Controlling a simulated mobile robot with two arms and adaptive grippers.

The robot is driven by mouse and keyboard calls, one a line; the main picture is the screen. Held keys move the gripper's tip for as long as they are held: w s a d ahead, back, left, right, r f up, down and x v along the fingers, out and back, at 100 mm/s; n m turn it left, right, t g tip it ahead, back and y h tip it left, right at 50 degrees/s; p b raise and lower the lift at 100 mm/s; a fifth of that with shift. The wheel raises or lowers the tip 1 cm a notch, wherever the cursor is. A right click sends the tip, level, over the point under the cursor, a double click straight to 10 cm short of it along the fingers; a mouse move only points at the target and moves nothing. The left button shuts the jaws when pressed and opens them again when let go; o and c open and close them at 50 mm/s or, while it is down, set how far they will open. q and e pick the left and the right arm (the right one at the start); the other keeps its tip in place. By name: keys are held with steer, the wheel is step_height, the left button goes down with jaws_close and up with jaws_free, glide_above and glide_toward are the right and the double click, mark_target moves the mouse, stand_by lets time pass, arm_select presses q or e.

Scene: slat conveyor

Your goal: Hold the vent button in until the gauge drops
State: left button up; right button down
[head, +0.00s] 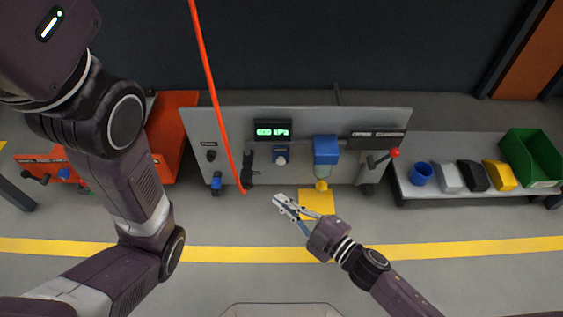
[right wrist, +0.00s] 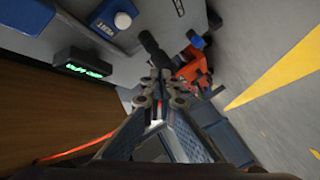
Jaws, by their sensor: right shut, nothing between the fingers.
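The vent button is a white round knob on a small blue box (head: 281,157) at the middle of the grey panel. In the right wrist view the white button (right wrist: 123,20) is at the upper left, beside a label reading VENT. The gauge (head: 272,131) is a dark box with a green digital readout just above it, seeming to read 600 kPa; it also shows in the right wrist view (right wrist: 82,68), too slanted to read. My right gripper (head: 277,200) is shut and empty, in front of the panel, apart from the button. My left gripper is out of view.
A red cord (head: 213,95) hangs in front of the panel (head: 230,118). A blue unit (head: 325,150) and a red-knobbed lever (head: 394,153) are right of the button. A shelf with a blue cup (head: 421,173) and several bins stands right. The floor in front is open.

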mark_target(281, 162)
steer(key=w+b, duration=0.1)
steer(key=w, duration=0.8)
steer(key=shift+b, duration=0.4)
stand_by(1.1)
steer(key=shift+w, duration=0.35)
steer(key=shift+w, duration=0.55)
stand_by(2.9)
steer(key=shift+s, duration=0.1)
stand_by(0.9)
steer(key=shift+s+p, duration=0.55)
steer(key=shift+s, duration=0.3)
